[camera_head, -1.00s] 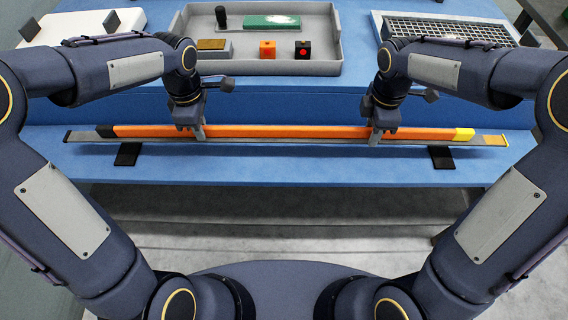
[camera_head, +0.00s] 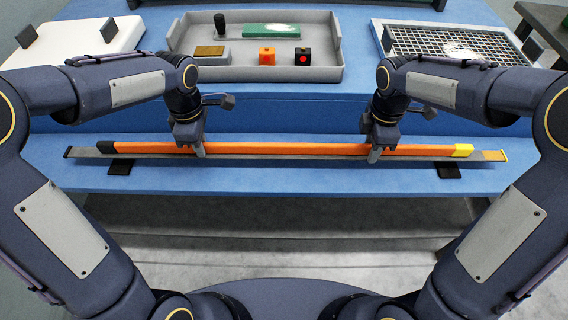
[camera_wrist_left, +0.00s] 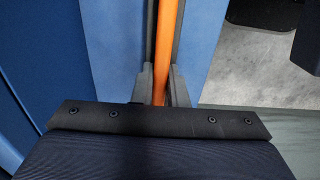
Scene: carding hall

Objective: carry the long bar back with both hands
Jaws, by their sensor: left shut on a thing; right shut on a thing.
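The long bar (camera_head: 285,149) is orange, with a black left end and a yellow right end. It lies level across the picture over the blue shelf. My left gripper (camera_head: 198,150) is shut on it left of its middle. My right gripper (camera_head: 375,153) is shut on it right of its middle. A thin grey strip (camera_head: 487,156) with capped ends runs along just under the bar; I cannot tell whether the two are joined. In the left wrist view the bar (camera_wrist_left: 166,50) runs between the left fingers (camera_wrist_left: 162,85). Any gap beneath the bar is not clear.
Two black pads, left (camera_head: 121,171) and right (camera_head: 448,171), lie on the blue shelf (camera_head: 285,180). Behind stand a grey tray (camera_head: 270,74) with small items, a white board (camera_head: 75,42) and a metal grid (camera_head: 455,42). The shelf's front strip is clear.

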